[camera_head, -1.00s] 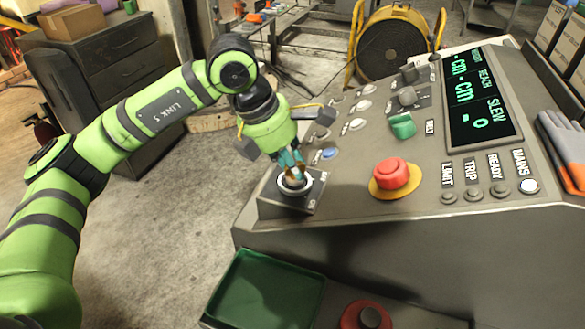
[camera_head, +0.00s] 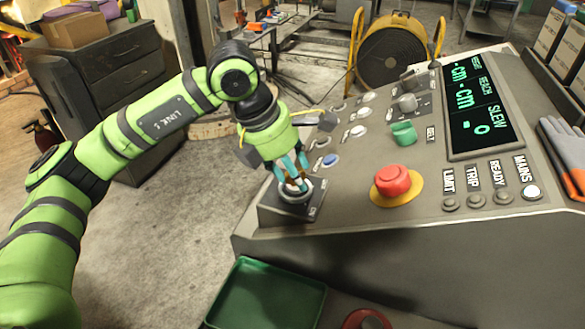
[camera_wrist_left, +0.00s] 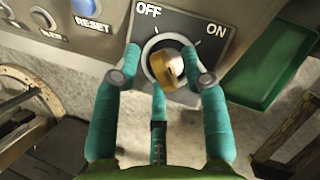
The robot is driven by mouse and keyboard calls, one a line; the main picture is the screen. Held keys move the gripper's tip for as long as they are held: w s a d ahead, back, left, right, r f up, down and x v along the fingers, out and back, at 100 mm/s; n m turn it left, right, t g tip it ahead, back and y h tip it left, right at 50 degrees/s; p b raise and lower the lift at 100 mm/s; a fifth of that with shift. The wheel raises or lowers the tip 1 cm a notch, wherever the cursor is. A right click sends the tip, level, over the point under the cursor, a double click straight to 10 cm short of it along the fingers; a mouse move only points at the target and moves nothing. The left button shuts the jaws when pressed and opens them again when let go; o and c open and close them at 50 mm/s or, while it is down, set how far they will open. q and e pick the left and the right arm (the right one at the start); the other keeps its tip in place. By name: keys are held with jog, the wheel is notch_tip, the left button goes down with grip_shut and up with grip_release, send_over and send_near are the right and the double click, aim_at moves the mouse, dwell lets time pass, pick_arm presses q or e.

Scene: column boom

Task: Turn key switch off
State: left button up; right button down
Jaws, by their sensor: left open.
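The key switch is a dark grey box (camera_head: 287,213) with a pale round collar at the console's left front corner. In the left wrist view its plate (camera_wrist_left: 225,25) reads OFF at upper left and ON at upper right. A brass key (camera_wrist_left: 160,68) stands in the collar; which mark it points to I cannot tell. My left gripper (camera_head: 291,180) is over the switch from above, its teal fingers spread. In the wrist view the open left gripper (camera_wrist_left: 165,75) has fingertips on both sides of the key, apparently apart from it. My right gripper is not in view.
A red mushroom button (camera_head: 391,180) on a yellow base is right of the switch. A green knob (camera_head: 403,134) and blue button (camera_head: 331,160) are farther back. The MAINS lamp (camera_head: 532,192) glows white. A green tray (camera_head: 268,295) lies below the console front.

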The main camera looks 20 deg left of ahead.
pick_arm(q)
jog(key=shift+r, duration=0.15)
jog(key=v, duration=1.2)
jog(key=shift+d, duration=0.1)
